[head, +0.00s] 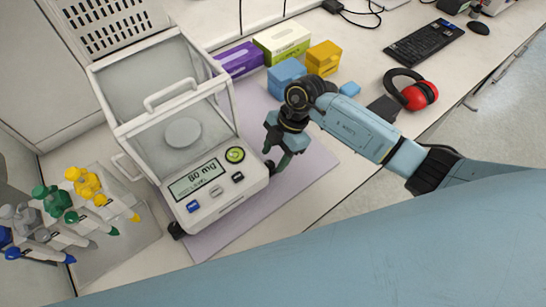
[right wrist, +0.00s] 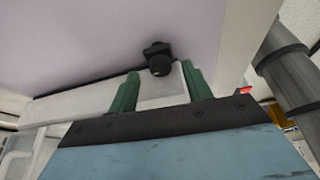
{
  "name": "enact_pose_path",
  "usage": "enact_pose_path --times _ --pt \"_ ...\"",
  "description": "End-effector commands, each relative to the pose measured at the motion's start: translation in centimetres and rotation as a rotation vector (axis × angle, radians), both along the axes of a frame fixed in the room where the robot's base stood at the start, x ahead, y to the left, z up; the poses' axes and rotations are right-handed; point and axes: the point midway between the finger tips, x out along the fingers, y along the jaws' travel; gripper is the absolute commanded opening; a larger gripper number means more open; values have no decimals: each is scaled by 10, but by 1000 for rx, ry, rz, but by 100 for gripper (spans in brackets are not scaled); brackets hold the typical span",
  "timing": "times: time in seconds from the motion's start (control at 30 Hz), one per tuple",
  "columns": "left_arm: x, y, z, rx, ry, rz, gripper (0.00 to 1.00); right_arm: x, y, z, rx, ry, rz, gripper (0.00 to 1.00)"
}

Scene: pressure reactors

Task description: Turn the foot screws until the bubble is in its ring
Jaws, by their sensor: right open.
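The white balance (head: 225,199) stands on a lilac mat, with a clear draft shield and a display reading 80 mg. A round yellow-green level (head: 235,155) sits on its front panel; the bubble's place against the ring is too small to tell. One black foot screw (head: 176,230) shows at the front left corner. The other foot screw (right wrist: 159,60) shows in the right wrist view, between and just beyond the green fingertips of my right gripper (right wrist: 160,72). That gripper (head: 277,158) is open, low beside the balance's right side. My left gripper is out of view.
A pipette stand (head: 118,256) with several pipettes is at the left. Purple (head: 238,60), green-white (head: 282,42), blue (head: 287,77) and yellow (head: 323,57) boxes stand behind. Red ear defenders (head: 419,95) lie at the right. The mat (head: 230,238) is bare in front of the balance.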

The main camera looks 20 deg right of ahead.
Motion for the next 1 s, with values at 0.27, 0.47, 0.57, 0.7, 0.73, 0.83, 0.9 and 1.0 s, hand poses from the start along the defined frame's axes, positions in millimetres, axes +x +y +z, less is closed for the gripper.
enact_pose_path --times 0.27,0.47,0.57,0.7,0.73,0.83,0.9,1.0 --pt "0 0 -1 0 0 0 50 -2 7 -16 1 0 1 49" --pt "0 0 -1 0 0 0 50 -2 7 -16 0 0 1 49" --pt "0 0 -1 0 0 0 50 -2 7 -16 1 0 1 39" --pt "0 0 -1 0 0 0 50 -2 7 -16 1 0 1 21" --pt "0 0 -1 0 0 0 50 -2 7 -16 1 0 1 17" --pt "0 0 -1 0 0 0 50 -2 7 -16 1 0 1 5" --pt "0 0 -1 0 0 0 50 -2 7 -16 0 0 6 5" --pt "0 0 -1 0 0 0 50 0 7 -15 -3 -2 60 5"
